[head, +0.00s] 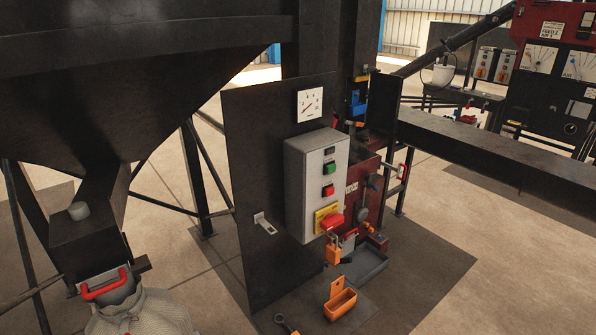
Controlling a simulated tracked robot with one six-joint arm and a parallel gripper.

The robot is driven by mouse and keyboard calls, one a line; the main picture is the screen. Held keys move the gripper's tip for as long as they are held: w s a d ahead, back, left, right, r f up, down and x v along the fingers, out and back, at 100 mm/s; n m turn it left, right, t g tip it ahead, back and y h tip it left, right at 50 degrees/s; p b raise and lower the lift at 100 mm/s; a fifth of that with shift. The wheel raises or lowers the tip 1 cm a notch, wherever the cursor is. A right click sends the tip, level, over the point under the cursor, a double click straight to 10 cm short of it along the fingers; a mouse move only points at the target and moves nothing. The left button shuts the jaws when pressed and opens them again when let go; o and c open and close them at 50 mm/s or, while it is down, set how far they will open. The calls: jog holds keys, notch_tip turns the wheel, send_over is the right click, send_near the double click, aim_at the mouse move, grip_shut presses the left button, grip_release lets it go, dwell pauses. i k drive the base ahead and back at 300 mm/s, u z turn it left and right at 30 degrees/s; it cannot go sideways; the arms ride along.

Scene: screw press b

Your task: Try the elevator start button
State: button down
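A grey control box (305,190) is fixed to a dark upright panel (262,190) in the middle of the head view. Its front carries a green button (329,168) with a small dark label or window (329,151) above it. A red button (328,190) sits below the green one. Lower down is a yellow plate (320,219) with a red handle or knob (333,222). An orange padlock-like piece (333,250) hangs beneath it; I cannot tell whether it locks the handle. My gripper is not in view, and nothing covers the buttons.
A white dial gauge (311,104) sits above the box. Left is a dark hopper (130,90) with a sack (140,315) beneath. An orange open container (341,304) and a grey tray (360,268) lie low by the panel. A dark beam (490,158) extends right; floor shows below it.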

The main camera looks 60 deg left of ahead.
aim_at(330, 169)
jog(key=u, duration=3)
jog(key=i, duration=1)
